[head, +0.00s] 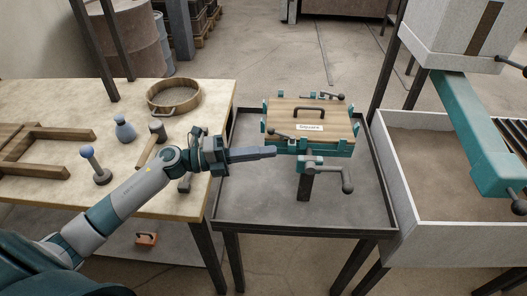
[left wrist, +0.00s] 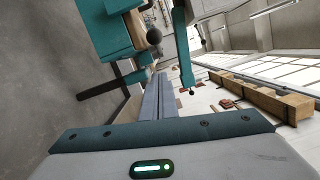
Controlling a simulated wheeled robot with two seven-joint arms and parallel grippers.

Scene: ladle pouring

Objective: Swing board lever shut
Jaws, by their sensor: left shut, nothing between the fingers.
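A wooden board (head: 310,117) with a dark handle on top sits in a teal clamping fixture (head: 340,152). One dark lever (head: 285,141) lies at the board's front left, and another dark lever (head: 335,97) lies at its rear edge. My left gripper (head: 274,152) is shut and empty, its fingertips close to the fixture's front left corner; contact cannot be told. In the left wrist view the closed fingers (left wrist: 160,85) point toward teal fixture parts (left wrist: 105,30) and a dark ball knob (left wrist: 154,37). My right gripper is not in view.
A crank with a knob (head: 347,182) sticks out below the fixture. The fixture stands on a dark-rimmed tray table (head: 255,212). A wooden workbench (head: 50,95) at left holds a round sieve (head: 174,98) and tools. A sand-filled box (head: 430,225) stands at right.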

